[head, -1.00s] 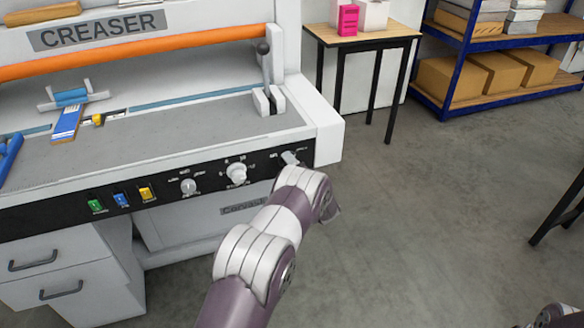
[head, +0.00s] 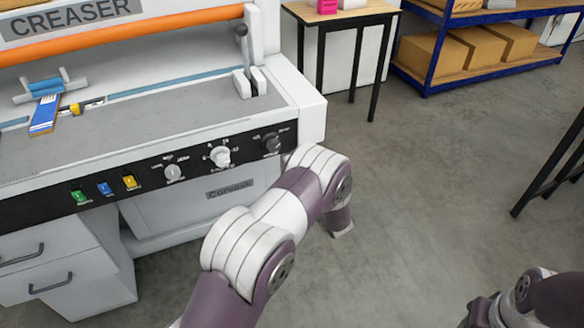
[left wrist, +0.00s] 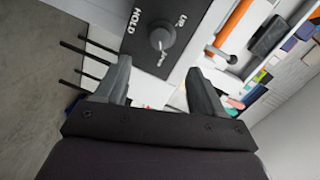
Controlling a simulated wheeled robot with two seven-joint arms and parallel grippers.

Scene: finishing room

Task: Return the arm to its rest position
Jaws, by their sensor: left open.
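My left arm reaches up from the bottom middle of the head view, in front of the creaser (head: 200,122). Its gripper is hidden there behind the arm's links. In the left wrist view my left gripper (left wrist: 159,68) is open, with nothing between its fingers. The dark knob at the panel's right end (head: 272,143) shows clear of the arm in the head view. Part of my right arm shows at the bottom right; its gripper is out of view.
The creaser's front panel has two lighter knobs and green, blue and yellow switches (head: 105,188). A small wooden table (head: 340,14) and a blue shelf with cardboard boxes (head: 470,48) stand behind. A dark-legged stand (head: 550,170) is at right. Open grey floor (head: 430,170) lies between.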

